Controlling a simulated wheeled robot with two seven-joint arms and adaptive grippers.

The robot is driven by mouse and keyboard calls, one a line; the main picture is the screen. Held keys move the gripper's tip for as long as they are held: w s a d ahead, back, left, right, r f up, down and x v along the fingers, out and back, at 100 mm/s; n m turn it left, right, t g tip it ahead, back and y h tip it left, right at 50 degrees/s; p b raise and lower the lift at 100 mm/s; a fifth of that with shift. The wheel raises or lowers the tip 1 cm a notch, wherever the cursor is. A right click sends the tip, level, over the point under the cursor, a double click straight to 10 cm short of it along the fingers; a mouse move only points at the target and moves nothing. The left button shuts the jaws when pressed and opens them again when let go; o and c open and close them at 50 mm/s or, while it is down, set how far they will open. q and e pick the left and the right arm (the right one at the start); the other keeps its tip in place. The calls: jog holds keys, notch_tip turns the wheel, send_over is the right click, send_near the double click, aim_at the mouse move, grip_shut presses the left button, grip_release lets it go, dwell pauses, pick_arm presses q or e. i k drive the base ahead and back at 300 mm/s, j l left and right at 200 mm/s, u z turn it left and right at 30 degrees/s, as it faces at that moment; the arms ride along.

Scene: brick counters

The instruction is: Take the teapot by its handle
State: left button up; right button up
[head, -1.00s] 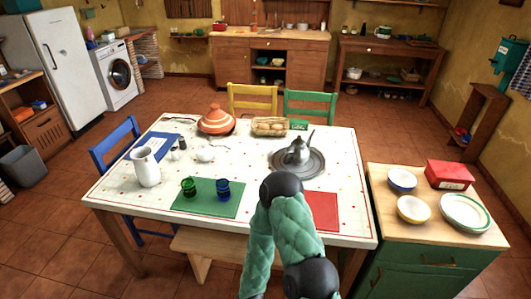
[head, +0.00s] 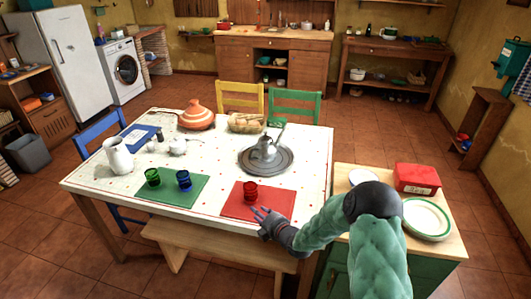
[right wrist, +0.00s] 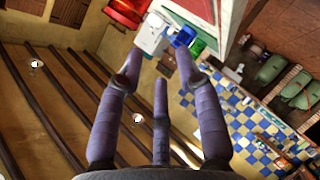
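The silver metal teapot (head: 264,150) stands upright on a round grey tray (head: 284,166) at the right of the white table. A thin part of it sticks up at its right; I cannot tell whether that is handle or spout. My right gripper (head: 264,216) is at the table's front edge, beside the red mat, nearer to me than the teapot and apart from it. Its fingers are spread and empty, as the right wrist view (right wrist: 160,75) also shows. The teapot is not seen in that view. My left gripper is not in view.
A red glass (head: 250,192) stands on the red mat (head: 279,202), close to my right fingers. Blue (head: 183,181) and green (head: 153,178) glasses stand on the green mat. A white jug (head: 118,155) is at left. A side cabinet with plates (head: 427,219) is at right.

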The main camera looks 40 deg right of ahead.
aim_at(264, 150)
jog(key=i+l, duration=0.8)
jog(key=l, duration=0.1)
